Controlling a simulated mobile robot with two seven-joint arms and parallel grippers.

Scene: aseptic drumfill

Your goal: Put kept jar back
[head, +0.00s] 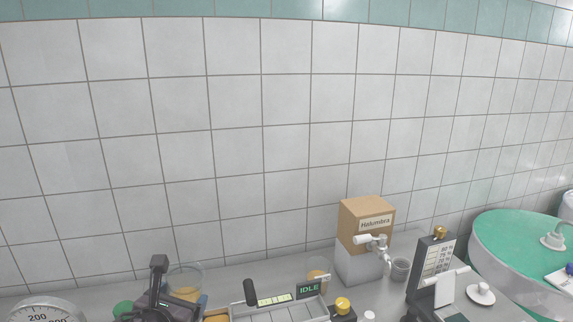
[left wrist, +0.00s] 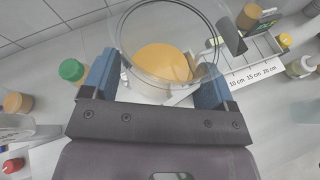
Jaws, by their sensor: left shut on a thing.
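A clear glass jar (head: 186,283) with orange-yellow contents shows at the lower left of the head view, partly hidden by my left gripper (head: 178,302). In the left wrist view the same jar (left wrist: 165,58) sits between the two blue fingers of my left gripper (left wrist: 157,80). The fingers are shut on it from both sides. The jar's round rim faces the camera, and its base is hard to make out. My right gripper is in neither view.
A tray-like device with an IDLE display (head: 309,288) stands right of the jar. A green-capped container (left wrist: 72,71) stands left of the gripper.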

